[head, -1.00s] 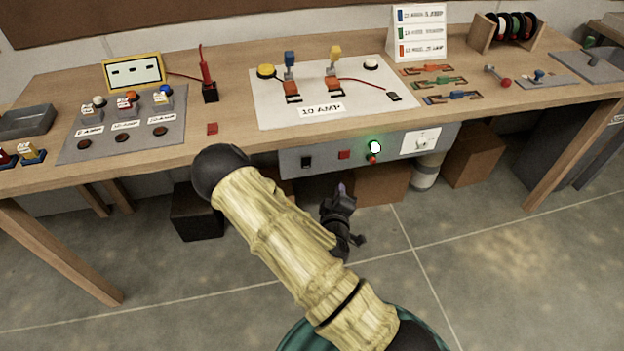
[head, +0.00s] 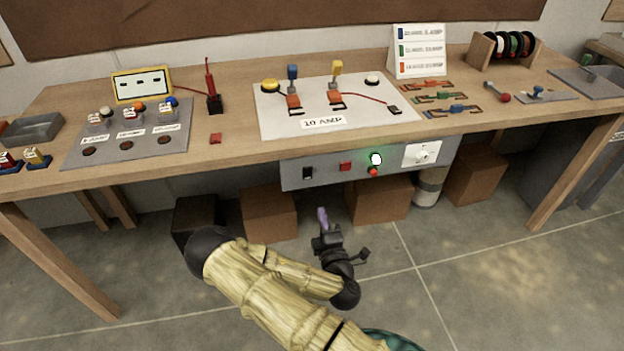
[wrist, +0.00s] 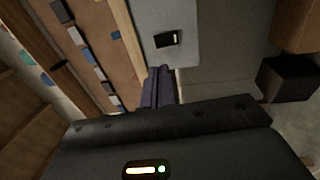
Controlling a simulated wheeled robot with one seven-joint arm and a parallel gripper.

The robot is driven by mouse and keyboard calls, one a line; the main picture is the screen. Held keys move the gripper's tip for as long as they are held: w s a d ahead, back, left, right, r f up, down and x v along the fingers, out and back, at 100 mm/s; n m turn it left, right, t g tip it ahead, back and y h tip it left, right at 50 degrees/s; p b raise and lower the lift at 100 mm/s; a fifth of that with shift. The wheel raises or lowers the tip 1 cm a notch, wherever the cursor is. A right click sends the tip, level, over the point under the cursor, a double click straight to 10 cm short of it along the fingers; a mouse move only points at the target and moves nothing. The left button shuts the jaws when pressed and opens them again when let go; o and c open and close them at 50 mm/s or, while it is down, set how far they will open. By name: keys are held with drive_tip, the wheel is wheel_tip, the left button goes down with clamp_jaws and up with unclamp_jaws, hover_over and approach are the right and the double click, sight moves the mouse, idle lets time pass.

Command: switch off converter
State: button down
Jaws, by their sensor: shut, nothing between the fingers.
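The converter (head: 325,168) is a grey panel box under the front edge of the workbench. On its face are a black switch (head: 307,173), a red square button (head: 345,166), a glowing green light (head: 376,159) with a small red part below it, and a white plate with a knob (head: 422,154). My gripper (head: 322,214) is shut and empty, apart from the converter, and appears below its face in the head view. In the wrist view its purple fingers (wrist: 158,87) point towards the grey panel, with the black switch (wrist: 168,39) just beyond the fingertips.
The wooden workbench (head: 240,145) overhangs the converter and holds a white board (head: 360,118) with levers and a grey fuse panel (head: 165,140). Brown boxes (head: 270,212) and a black box (head: 195,217) stand underneath. The floor in front is open.

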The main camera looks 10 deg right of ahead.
sight(309, 171)
drive_tip(key=w, duration=0.4)
drive_tip(key=w+r, duration=0.1)
drive_tip(key=w, duration=0.3)
drive_tip(key=w+p, duration=0.1)
drive_tip(key=w, duration=0.4)
drive_tip(key=shift+a+r, duration=0.1)
drive_tip(key=shift+r, duration=0.2)
drive_tip(key=shift+w+d, duration=0.15)
drive_tip(key=shift+d, duration=0.05)
drive_tip(key=shift+a, duration=0.1)
drive_tip(key=shift+w+a+r+p, duration=0.1)
drive_tip(key=shift+w+a+p, duration=0.1)
drive_tip(key=shift+p, duration=0.1)
drive_tip(key=shift+d, duration=0.15)
drive_tip(key=shift+s+d, duration=0.1)
